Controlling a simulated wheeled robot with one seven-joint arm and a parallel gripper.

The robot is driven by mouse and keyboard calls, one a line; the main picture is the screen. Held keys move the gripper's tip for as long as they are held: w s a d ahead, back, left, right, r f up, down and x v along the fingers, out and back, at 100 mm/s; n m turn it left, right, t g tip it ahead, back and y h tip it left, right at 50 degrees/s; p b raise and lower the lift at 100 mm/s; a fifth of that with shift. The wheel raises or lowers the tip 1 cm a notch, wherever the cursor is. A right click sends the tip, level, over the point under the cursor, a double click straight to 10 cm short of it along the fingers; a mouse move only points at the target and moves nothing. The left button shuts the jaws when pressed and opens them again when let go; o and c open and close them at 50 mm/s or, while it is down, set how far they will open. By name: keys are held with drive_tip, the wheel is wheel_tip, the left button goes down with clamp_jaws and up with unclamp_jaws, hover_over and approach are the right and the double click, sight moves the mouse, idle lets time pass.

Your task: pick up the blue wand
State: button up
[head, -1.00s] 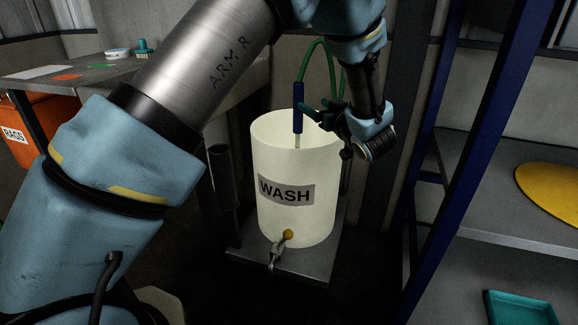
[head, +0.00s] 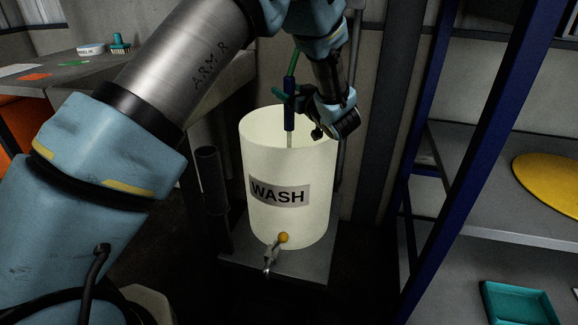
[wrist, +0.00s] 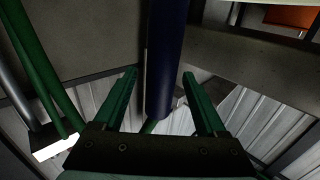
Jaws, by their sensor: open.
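The blue wand (head: 289,106) hangs upright over the white WASH bucket (head: 290,160), its thin pale tip reaching down inside the rim. A green hose (head: 293,61) rises from its top. My gripper (head: 282,97) is at the wand's blue handle, with a green fingertip showing to the left of it. In the wrist view the blue wand (wrist: 165,55) stands between the two green fingers of my open gripper (wrist: 160,73). Gaps show on both sides, and I see no contact. How deep the wand sits between the fingers is hard to tell.
The bucket stands on a grey stand (head: 275,262) with a tap (head: 277,245) at its front. A dark tube (head: 210,180) stands to its left. A blue-posted shelf (head: 480,150) with a yellow disc (head: 548,187) and a teal tray (head: 517,303) is at the right.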

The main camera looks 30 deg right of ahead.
drive_tip(key=w, duration=0.3)
clamp_jaws()
idle(0.6)
